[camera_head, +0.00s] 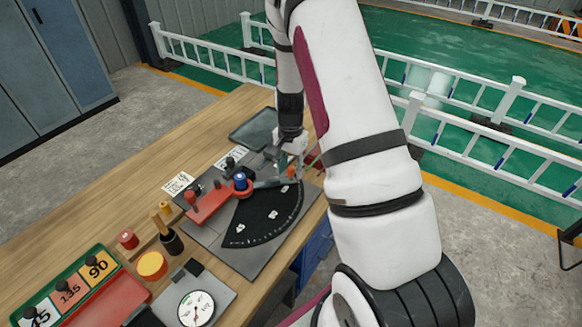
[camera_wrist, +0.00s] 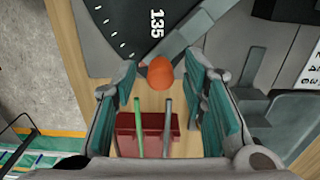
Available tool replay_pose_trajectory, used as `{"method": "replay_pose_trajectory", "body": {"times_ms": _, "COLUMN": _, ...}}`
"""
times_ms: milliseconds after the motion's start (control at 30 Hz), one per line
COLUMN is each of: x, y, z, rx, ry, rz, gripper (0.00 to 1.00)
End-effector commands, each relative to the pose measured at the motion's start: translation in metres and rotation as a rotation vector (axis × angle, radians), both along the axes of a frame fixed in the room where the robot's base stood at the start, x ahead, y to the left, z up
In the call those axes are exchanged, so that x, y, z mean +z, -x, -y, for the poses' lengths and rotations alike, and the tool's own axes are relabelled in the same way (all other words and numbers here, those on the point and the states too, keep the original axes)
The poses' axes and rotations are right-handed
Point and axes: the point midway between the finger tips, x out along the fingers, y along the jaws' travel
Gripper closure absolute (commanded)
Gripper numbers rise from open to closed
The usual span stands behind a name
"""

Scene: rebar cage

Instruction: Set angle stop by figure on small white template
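The angle stop is a grey arm (camera_head: 268,183) over a black fan-shaped scale plate (camera_head: 262,222). In the wrist view the arm (camera_wrist: 190,35) lies beside the 135 mark, with an orange knob (camera_wrist: 160,73) at its outer end. A blue knob (camera_head: 240,181) sits near the pivot. My gripper (camera_wrist: 160,80) is open, its teal-padded fingers on both sides of the orange knob with gaps visible. In the head view my gripper (camera_head: 287,155) is partly hidden. A small white template marked 45 (camera_head: 40,314) is in the green-edged tray, beside templates 135 (camera_head: 72,292) and 90 (camera_head: 101,268).
A red handle (camera_head: 208,203) lies beside the scale. A dial gauge (camera_head: 196,308), yellow-lidded pot (camera_head: 152,265) and black cup (camera_head: 172,242) stand nearer. A dark red block (camera_wrist: 150,132) with green and grey rods lies close by my fingers. White railings (camera_head: 455,125) stand beyond the bench.

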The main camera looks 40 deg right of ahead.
Motion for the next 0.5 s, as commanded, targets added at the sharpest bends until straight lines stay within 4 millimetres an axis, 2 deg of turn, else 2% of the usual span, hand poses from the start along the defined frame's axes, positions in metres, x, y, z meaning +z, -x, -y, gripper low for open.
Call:
{"method": "replay_pose_trajectory", "body": {"times_ms": 133, "x": 0.0002, "y": -0.0002, "z": -0.0001, "rx": 0.000, "ry": 0.000, "rz": 0.000, "gripper": 0.61}}
{"method": "replay_pose_trajectory", "body": {"times_ms": 167, "x": 0.0002, "y": -0.0003, "z": -0.0001, "rx": 0.000, "ry": 0.000, "rz": 0.000, "gripper": 0.65}}
{"method": "replay_pose_trajectory", "body": {"times_ms": 300, "x": 0.0004, "y": -0.0003, "z": -0.0001, "rx": 0.000, "ry": 0.000, "rz": 0.000, "gripper": 0.97}}
{"method": "replay_pose_trajectory", "body": {"times_ms": 333, "x": 0.0004, "y": -0.0003, "z": -0.0001, "rx": 0.000, "ry": 0.000, "rz": 0.000, "gripper": 1.00}}
{"method": "replay_pose_trajectory", "body": {"times_ms": 500, "x": 0.0004, "y": -0.0002, "z": -0.0002, "rx": 0.000, "ry": 0.000, "rz": 0.000, "gripper": 1.00}}
